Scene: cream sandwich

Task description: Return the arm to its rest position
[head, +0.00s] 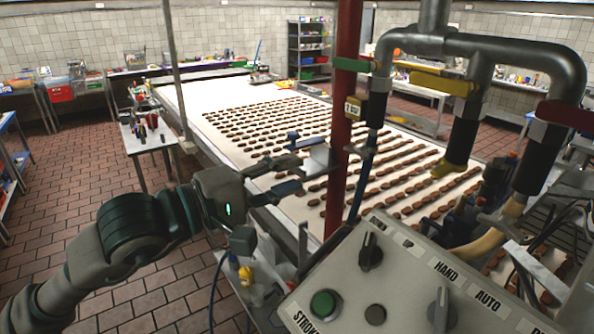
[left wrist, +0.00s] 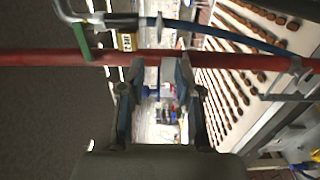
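My left arm (head: 140,222) reaches in from the lower left in the head view. Its gripper (head: 300,164) is held up in front of the long white conveyor (head: 190,96), close to the red upright pipe (head: 342,110). The two blue-grey fingers are apart. In the left wrist view the gripper (left wrist: 157,76) also shows spread fingers, with the red pipe (left wrist: 230,60) crossing just beyond their tips. I see nothing clearly held; a small grey part shows between or behind the fingers. I cannot tell whether the gripper touches the pipe. My right gripper is not in view.
A control panel (head: 400,290) with knobs and a green button fills the lower right. Thick grey pipes (head: 470,60) with coloured valve handles stand above it. Rows of brown biscuits (head: 260,125) cover the conveyor. A small table (head: 148,138) stands left; the tiled floor there is open.

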